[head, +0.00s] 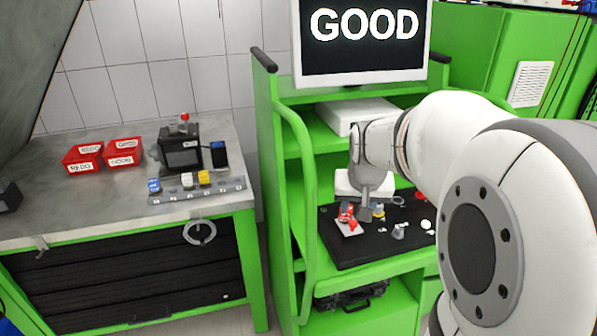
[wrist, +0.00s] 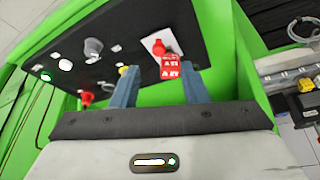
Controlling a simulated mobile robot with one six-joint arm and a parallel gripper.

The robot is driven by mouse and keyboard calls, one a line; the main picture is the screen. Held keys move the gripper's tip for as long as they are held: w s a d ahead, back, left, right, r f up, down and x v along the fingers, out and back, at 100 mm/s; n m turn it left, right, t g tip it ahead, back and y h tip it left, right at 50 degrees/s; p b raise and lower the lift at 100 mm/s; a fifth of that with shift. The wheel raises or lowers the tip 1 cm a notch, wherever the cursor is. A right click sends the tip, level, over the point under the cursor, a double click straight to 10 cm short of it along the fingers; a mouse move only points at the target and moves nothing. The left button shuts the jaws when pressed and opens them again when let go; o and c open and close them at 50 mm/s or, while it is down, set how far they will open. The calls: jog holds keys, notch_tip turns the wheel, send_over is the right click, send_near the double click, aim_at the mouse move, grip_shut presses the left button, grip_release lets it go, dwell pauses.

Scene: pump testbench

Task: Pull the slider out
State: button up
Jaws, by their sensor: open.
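A black board (head: 345,253) lies on the green bench's middle shelf, with several small parts on it; it also shows in the wrist view (wrist: 105,62). I cannot tell for sure which part is the slider. A red block with white labels (wrist: 171,66) and a red knob stand by a white plate (wrist: 150,40) on the board; the red block also shows in the head view (head: 345,211). My gripper (head: 367,212) is low over the board, just right of the red block. In the wrist view my gripper (wrist: 160,82) is open, the red block appearing between its fingers. Contact cannot be told.
A screen reading GOOD (head: 362,40) stands above the green bench. A curved green rail (head: 308,200) runs along the bench's left side. At left, a grey table (head: 60,222) carries red bins (head: 84,157), a black device (head: 181,150) and a row of connectors.

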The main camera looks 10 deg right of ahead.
aim_at(354, 222)
jog(key=x, duration=0.7)
jog(key=shift+w+d+r+p, duration=0.15)
jog(key=shift+w+d+p, duration=0.15)
jog(key=shift+w, duration=0.1)
jog(key=shift+w+f, duration=0.1)
jog(key=shift+f, duration=0.4)
grip_shut()
